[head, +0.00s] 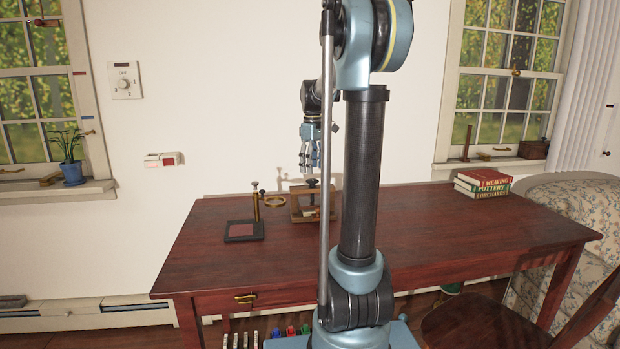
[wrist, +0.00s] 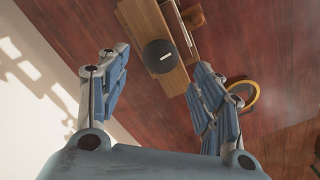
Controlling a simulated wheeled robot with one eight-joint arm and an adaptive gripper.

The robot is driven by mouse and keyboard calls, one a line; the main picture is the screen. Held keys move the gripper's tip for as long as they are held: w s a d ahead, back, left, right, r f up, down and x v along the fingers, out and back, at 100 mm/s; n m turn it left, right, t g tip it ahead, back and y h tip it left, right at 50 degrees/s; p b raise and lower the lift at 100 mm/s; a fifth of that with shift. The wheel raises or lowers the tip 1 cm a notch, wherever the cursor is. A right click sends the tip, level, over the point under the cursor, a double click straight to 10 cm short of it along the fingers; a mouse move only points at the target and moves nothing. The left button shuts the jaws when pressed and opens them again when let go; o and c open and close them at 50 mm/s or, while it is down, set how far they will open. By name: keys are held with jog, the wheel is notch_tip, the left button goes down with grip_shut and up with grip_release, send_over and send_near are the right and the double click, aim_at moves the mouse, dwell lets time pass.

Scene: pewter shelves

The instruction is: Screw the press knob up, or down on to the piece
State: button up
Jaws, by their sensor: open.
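The press knob (head: 313,183) is a dark round knob on top of a small wooden press (head: 297,215) on the desk. In the wrist view the knob (wrist: 158,54) is a black disc with a short white mark, and the wooden press (wrist: 145,18) lies beneath it. My gripper (head: 311,165) hangs fingers-down above the press. In the wrist view my gripper (wrist: 155,72) is open, with its blue padded fingers apart and the knob seen between and beyond their tips. No contact shows. The piece under the press cannot be made out clearly.
Books (head: 482,183) lie at the desk's right. The desk (head: 430,230) is clear between them. A wall stands behind the desk.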

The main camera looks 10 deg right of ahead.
aim_at(312, 179)
jog(key=shift+f, duration=2.15)
